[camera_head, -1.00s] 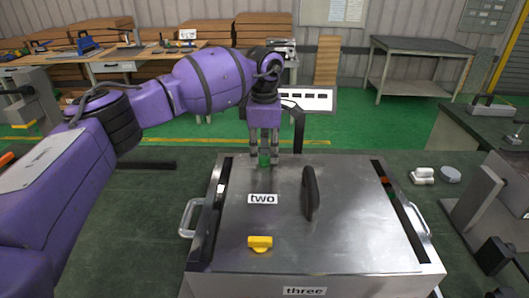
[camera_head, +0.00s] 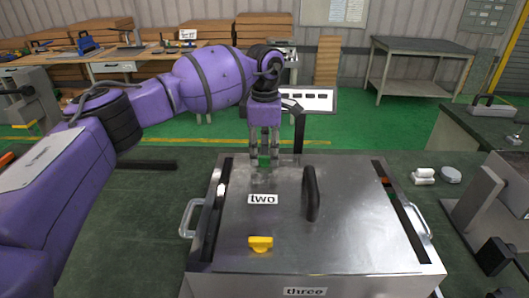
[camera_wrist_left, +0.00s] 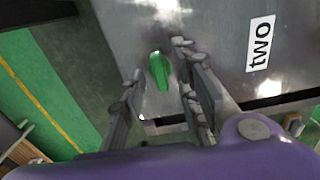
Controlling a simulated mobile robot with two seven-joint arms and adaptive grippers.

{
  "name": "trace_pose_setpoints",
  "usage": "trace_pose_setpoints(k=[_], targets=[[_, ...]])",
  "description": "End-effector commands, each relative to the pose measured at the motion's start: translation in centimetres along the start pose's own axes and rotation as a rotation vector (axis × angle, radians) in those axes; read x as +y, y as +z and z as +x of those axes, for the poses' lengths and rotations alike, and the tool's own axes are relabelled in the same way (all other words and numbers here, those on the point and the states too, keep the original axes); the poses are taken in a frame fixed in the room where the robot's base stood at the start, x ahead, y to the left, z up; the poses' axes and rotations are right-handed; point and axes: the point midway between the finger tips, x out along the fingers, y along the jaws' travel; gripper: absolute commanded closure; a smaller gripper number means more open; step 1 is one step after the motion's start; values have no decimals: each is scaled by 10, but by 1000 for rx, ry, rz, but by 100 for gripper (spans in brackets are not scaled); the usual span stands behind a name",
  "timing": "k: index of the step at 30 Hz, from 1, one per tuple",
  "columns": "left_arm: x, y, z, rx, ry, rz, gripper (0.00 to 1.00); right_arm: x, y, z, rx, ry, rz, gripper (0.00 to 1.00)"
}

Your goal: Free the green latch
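The green latch (camera_wrist_left: 158,72) sits on the metal lid near its back-left edge, best seen in the left wrist view. In the head view only a bit of the green latch (camera_head: 263,161) shows between the fingers. My left gripper (camera_head: 264,161) points down at it from above. In the left wrist view the fingers of the left gripper (camera_wrist_left: 158,64) are apart, one on each side of the latch, with gaps between. Nothing is held. My right gripper is not in view.
The metal box lid (camera_head: 350,225) has a black upright handle (camera_head: 311,193), a yellow latch (camera_head: 260,243) and a "two" label (camera_head: 262,199). Side handles stick out left (camera_head: 190,218) and right (camera_head: 423,220). White pieces (camera_head: 423,176) lie right of the box on the dark table.

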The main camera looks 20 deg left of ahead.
Motion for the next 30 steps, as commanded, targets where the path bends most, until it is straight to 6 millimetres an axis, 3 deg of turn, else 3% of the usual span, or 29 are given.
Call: trace_pose_setpoints(k=[15,21,30], targets=[[0,0,-98,-1,2,-1,70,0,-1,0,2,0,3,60],[0,0,-114,0,0,0,70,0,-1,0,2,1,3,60],[0,0,-115,0,0,0,70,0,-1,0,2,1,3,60]])
